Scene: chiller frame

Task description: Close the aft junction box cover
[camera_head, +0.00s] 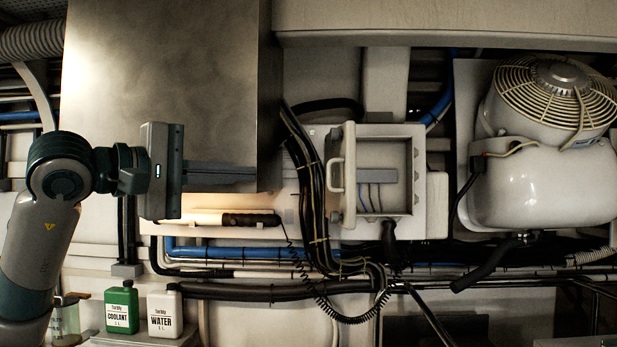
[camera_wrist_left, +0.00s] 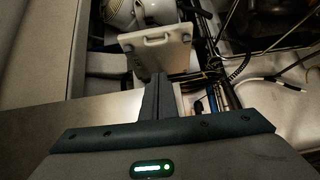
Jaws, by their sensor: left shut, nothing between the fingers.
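The junction box (camera_head: 420,150) is a pale box on the wall right of centre, open, with a grey block and wires inside. Its cover (camera_head: 349,190) stands swung out at the box's left side, seen nearly edge-on, with a handle (camera_head: 334,176) on its left. In the left wrist view the cover (camera_wrist_left: 165,58) is a pale panel beyond the fingertips. My left gripper (camera_head: 254,174) is shut and empty, pointing right, left of the cover and apart from it. It also shows in the left wrist view (camera_wrist_left: 158,78). My right gripper is in neither view.
A large metal cabinet (camera_head: 160,80) is behind my left gripper. Black cables (camera_head: 310,190) run between gripper and box. A torch-like wand (camera_head: 250,219) with a coiled cord is below. A white fan unit (camera_head: 540,185) is at right. Coolant (camera_head: 121,308) and water (camera_head: 165,312) bottles stand lower left.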

